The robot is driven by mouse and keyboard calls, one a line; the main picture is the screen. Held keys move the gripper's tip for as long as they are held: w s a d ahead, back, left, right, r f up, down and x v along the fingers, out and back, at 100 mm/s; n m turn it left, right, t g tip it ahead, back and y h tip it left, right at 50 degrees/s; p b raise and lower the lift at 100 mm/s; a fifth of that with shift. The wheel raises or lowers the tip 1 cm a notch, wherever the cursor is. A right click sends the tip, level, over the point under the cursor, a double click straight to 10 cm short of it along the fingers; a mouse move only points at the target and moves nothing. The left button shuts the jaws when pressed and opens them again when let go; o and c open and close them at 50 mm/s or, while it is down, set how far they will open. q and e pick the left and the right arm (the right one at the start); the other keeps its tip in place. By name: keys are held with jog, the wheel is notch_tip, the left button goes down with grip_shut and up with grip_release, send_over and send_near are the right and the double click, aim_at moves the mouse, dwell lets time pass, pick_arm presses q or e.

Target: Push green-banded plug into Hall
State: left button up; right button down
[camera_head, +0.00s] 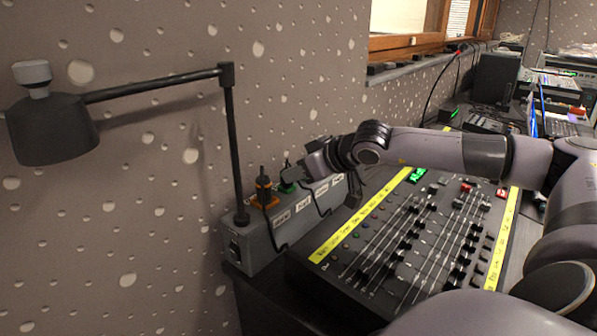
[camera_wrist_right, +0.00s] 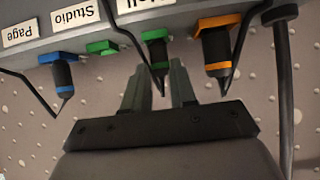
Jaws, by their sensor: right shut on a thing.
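The green-banded plug (camera_wrist_right: 155,50) is dark with a green band and a cable. My right gripper (camera_wrist_right: 160,78) is shut on it, with one finger at each side. In the head view the plug (camera_head: 288,184) stands at the top of the grey socket box (camera_head: 262,246), beside my right gripper (camera_head: 302,172). A label (camera_wrist_right: 150,4) ending in "ll", partly cut off, shows upside down by the plug in the wrist view. I cannot tell how deep the plug sits. My left gripper is out of view.
An orange-banded plug (camera_head: 264,188) stands close beside the green one. In the wrist view a blue-banded plug (camera_wrist_right: 62,75) and a green piece (camera_wrist_right: 102,47) lie on the other side. A black lamp post (camera_head: 233,150) rises at the box's near end. A fader desk (camera_head: 400,240) lies right.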

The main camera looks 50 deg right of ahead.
jog(key=shift+f, duration=0.3)
jog(key=c, duration=0.8)
grip_release()
jog(key=shift+r, duration=0.1)
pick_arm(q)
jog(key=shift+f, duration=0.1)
pick_arm(e)
jog(key=shift+s+d+r, duration=0.1)
jog(key=shift+s+r, duration=0.2)
jog(key=shift+s, duration=0.1)
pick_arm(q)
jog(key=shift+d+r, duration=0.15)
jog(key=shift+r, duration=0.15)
pick_arm(e)
jog(key=shift+v, duration=3.05)
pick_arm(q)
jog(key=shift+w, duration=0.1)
